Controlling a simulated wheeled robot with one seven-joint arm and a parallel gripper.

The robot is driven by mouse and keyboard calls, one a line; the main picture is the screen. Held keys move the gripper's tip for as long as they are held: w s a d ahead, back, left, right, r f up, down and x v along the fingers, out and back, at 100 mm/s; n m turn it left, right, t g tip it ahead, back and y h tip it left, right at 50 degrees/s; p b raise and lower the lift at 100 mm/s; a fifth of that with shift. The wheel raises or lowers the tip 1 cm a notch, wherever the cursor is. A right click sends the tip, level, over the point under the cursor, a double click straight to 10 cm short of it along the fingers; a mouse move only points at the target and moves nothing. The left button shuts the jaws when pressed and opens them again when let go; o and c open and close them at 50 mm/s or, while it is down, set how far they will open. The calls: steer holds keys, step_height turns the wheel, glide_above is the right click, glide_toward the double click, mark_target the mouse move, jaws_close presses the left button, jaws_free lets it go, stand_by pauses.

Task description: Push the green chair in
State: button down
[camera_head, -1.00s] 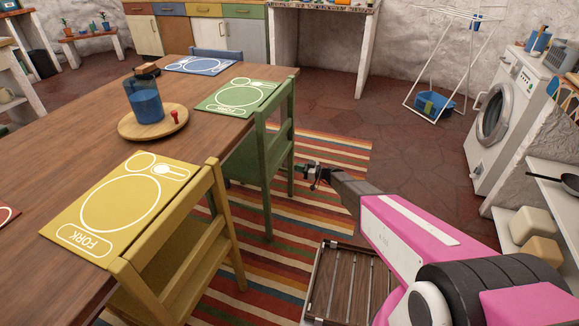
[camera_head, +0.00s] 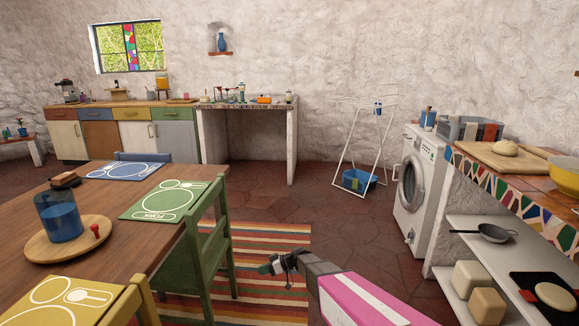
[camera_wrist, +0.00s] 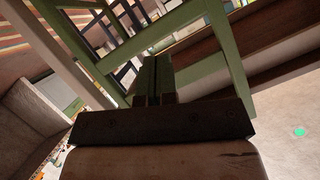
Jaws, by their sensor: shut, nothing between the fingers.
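The green chair (camera_head: 208,258) stands at the right side of the wooden table (camera_head: 110,240), beside the green placemat (camera_head: 162,200). Its upright back is close to the table edge and its front is partly hidden. My gripper (camera_head: 270,266) is to the right of the chair, below the top of its back, with a small gap showing between them in the head view. In the wrist view the fingers (camera_wrist: 153,80) are together and empty, with the green chair frame (camera_wrist: 232,65) filling the area beyond them. I cannot tell contact there.
A striped rug (camera_head: 265,250) lies under the chair. A yellow chair (camera_head: 125,305) is at the near table side. A washing machine (camera_head: 415,185) and tiled counter (camera_head: 520,190) stand at the right. A drying rack (camera_head: 362,150) is behind; open floor lies between.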

steer(key=s+d+r+m+h, duration=0.4)
steer(key=s+d, duration=0.2)
steer(key=d, duration=0.4)
steer(key=s+d+r+m+h, duration=0.4)
steer(key=s+d+m+h, duration=0.1)
steer(key=d, duration=0.6)
steer(key=s+d+r+m+h, duration=0.4)
steer(key=s+d, duration=0.3)
steer(key=d, duration=0.3)
steer(key=shift+d+m+t+h, duration=0.3)
steer(key=shift+m+t, duration=0.1)
steer(key=shift+m, duration=0.1)
